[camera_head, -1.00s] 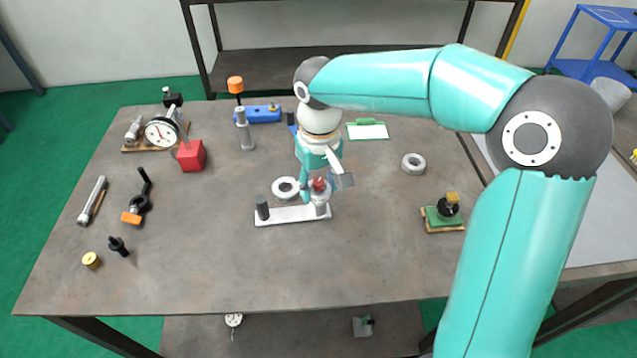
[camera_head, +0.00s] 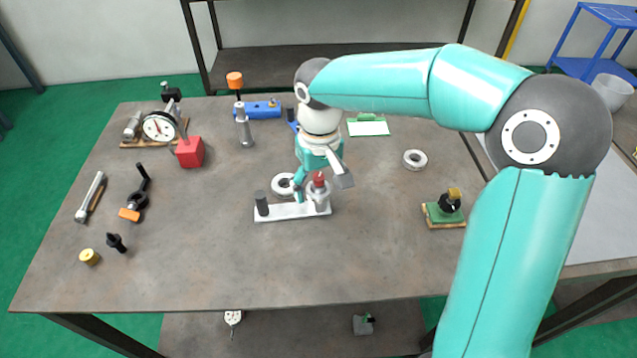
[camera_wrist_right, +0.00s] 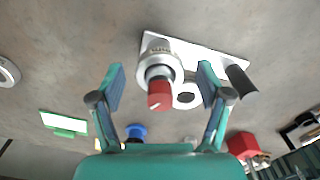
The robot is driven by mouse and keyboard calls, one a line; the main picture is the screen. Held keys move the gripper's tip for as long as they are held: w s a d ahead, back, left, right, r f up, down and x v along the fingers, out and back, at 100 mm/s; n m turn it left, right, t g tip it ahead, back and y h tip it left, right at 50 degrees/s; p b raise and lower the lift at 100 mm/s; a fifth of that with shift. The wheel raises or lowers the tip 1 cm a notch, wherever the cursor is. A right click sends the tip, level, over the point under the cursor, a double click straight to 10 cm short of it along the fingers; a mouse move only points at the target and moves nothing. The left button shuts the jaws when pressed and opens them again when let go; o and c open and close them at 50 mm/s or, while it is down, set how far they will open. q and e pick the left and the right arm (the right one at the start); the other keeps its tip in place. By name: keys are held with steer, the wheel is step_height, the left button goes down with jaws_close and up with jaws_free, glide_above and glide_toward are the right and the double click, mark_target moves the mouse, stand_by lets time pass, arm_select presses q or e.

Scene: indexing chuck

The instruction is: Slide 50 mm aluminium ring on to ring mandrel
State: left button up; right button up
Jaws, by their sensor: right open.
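The ring mandrel (camera_head: 319,178) is an upright post with a red tip at the right end of a pale base plate (camera_head: 290,212). A silver ring (camera_wrist_right: 147,62) appears to sit around the mandrel below the tip; its exact seating is unclear. My right gripper (camera_head: 320,189) is over the mandrel, open, its fingers on either side of the tip and holding nothing. A third ring (camera_head: 414,160) lies flat to the right. Which is 50 mm cannot be told. My left gripper is out of view.
A dark post (camera_head: 261,203) stands at the plate's left end. A red block (camera_head: 190,152), a dial gauge (camera_head: 158,127) and a grey post (camera_head: 243,125) stand farther left. A black knob on a green block (camera_head: 446,208) is at the right.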

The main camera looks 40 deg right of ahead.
step_height(320, 180, up, 12)
steer(key=shift+f, duration=0.1)
stand_by(0.5)
stand_by(0.4)
